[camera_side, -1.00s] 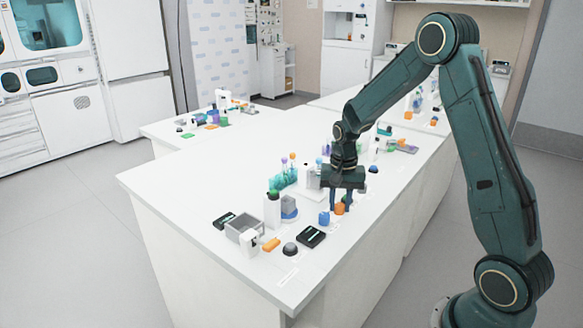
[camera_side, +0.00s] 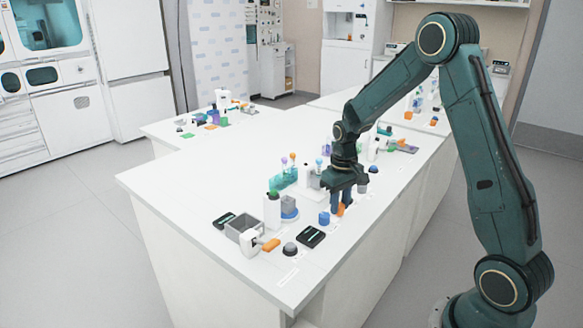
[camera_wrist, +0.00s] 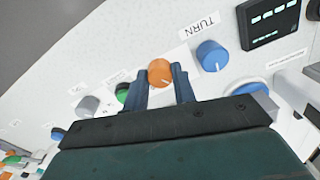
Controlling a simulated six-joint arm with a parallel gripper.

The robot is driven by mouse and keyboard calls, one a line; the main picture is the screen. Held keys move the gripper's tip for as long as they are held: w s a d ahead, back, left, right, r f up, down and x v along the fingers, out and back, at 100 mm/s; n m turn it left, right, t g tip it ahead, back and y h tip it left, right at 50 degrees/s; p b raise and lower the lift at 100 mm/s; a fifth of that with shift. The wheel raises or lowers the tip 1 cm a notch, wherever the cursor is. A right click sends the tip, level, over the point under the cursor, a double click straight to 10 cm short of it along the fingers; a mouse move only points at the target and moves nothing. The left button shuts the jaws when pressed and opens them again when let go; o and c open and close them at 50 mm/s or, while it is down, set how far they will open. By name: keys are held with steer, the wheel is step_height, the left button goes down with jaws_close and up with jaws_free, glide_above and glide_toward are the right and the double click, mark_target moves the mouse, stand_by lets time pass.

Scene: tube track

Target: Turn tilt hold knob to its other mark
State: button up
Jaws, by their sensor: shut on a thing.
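An orange knob (camera_wrist: 160,72) with a pale pointer line stands between the two dark fingers of my gripper (camera_wrist: 161,82) in the wrist view. The fingers are shut on it from both sides. In the side view the orange knob (camera_side: 341,210) shows only in part, low beside the fingers of my gripper (camera_side: 341,205), which points down at the bench. A blue knob (camera_wrist: 212,55) with a white pointer line stands to its right, beside a label reading TURN. The label and marks of the orange knob cannot be read.
A green knob (camera_wrist: 122,92) and a grey knob (camera_wrist: 88,105) stand left of my fingers. A black display box (camera_wrist: 268,22) lies at upper right.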

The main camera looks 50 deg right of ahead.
mark_target(340, 205)
stand_by(0.4)
steer(key=o, duration=1)
steer(key=shift+r, duration=0.15)
step_height(340, 205, up, 14)
steer(key=shift+f, duration=0.2)
steer(key=shift+a, duration=0.1)
